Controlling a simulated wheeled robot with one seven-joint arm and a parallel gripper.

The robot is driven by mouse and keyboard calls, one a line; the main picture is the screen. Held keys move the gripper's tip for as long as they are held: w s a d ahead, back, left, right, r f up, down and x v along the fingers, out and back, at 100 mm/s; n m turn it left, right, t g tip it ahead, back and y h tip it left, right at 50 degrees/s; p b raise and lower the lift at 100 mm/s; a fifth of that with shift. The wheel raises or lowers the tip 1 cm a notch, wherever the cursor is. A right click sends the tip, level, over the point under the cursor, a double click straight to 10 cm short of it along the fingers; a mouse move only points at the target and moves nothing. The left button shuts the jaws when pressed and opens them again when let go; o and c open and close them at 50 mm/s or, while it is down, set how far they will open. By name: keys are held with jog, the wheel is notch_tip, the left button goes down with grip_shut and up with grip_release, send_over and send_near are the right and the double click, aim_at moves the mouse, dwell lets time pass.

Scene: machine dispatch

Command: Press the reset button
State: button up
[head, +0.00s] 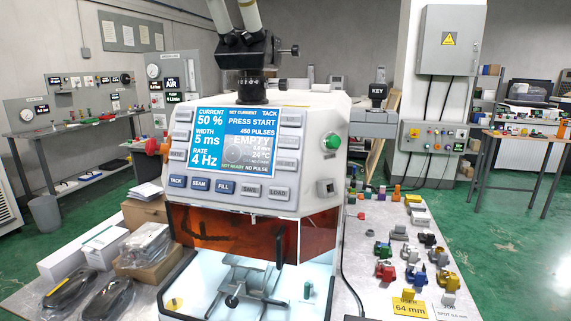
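A white laser welding machine (318,106) stands on a bench in the middle of the head view. Its sloped front panel holds a lit screen (237,142) reading "PRESS START", "EMPTY" and "NOT READY NO PULSE". Grey buttons stand in columns on both sides of the screen. One right-column button (286,165) has a label that may read "RESET", but it is too small to be sure. A green round button (332,140) is at the panel's right. My gripper is not in view.
A microscope (246,50) rises above the machine. A red-orange knob (152,146) sticks out at its left. Boxes and bagged items (150,245) crowd the bench's left; small coloured parts (385,250) cover its right. An amber shield (215,228) hangs below the panel.

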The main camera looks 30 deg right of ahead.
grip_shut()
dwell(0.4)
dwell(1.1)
